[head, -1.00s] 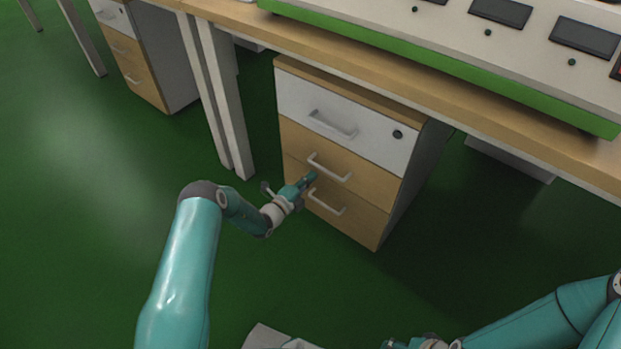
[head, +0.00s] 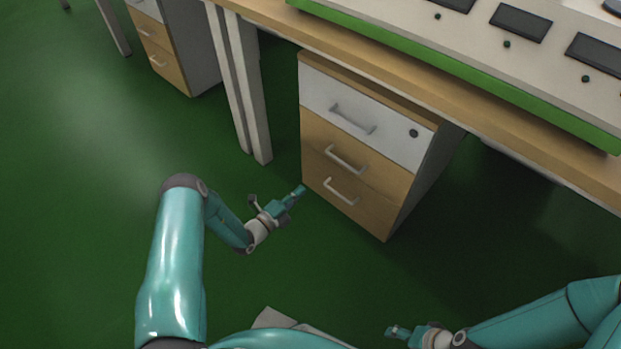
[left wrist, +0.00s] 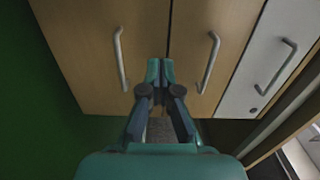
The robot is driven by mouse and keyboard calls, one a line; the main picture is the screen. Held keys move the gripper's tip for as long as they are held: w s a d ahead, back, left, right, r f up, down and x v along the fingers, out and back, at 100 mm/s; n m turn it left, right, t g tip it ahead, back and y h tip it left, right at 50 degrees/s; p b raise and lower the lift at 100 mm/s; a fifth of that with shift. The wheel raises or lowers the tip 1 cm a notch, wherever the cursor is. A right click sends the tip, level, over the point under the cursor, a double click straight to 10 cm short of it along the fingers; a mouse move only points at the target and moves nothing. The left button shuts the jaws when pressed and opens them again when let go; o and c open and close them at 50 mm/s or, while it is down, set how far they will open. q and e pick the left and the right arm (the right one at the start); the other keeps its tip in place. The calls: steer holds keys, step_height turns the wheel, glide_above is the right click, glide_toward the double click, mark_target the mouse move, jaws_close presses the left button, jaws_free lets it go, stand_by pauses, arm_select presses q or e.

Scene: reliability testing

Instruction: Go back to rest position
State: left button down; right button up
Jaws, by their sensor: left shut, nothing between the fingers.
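My left gripper (head: 300,191) is shut and empty. It is in front of the lower left edge of the drawer cabinet (head: 423,187), apart from the handles. In the left wrist view the closed fingertips (left wrist: 160,70) show between the lower handle (left wrist: 120,60) and the middle handle (left wrist: 209,62). All three drawers look closed. My right gripper (head: 392,331) is low at the bottom of the head view, pointing left, too small there to tell its jaws.
The cabinet stands under a wooden desk (head: 270,32) with a white and green panel unit (head: 480,60) on top. A desk leg (head: 243,90) stands left of the cabinet. Another cabinet (head: 165,58) is at the back left. The green floor (head: 90,200) at left is clear.

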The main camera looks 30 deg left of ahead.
arm_select(q)
steer(key=w+d+r+m+g+h, duration=0.2)
steer(key=d+r+m+h, duration=0.3)
steer(key=d+r, duration=0.45)
steer(key=s+d+m+g+h, duration=0.5)
steer(key=s+d+m+g, duration=0.5)
steer(key=s+d, duration=0.4)
steer(key=s+d+f+m+g+y, duration=0.1)
steer(key=s+f+m+g+y, duration=0.1)
steer(key=s+m+g, duration=0.45)
steer(key=s+f+m+g+y, duration=0.2)
steer(key=s+m+g+y, duration=0.1)
steer(key=s+m, duration=0.5)
steer(key=s+a+f+m+y, duration=0.3)
steer(key=s+a+m+y, duration=0.25)
steer(key=m, duration=0.45)
steer(key=w+a+f+m+t, duration=0.1)
steer(key=w+a+m+t, duration=0.1)
steer(key=w+m+t, duration=0.5)
step_height(320, 180, up, 34)
steer(key=s+m+g+p, duration=0.2)
steer(key=p, duration=3.2)
steer(key=shift+r+p, duration=0.15)
steer(key=shift+p, duration=0.25)
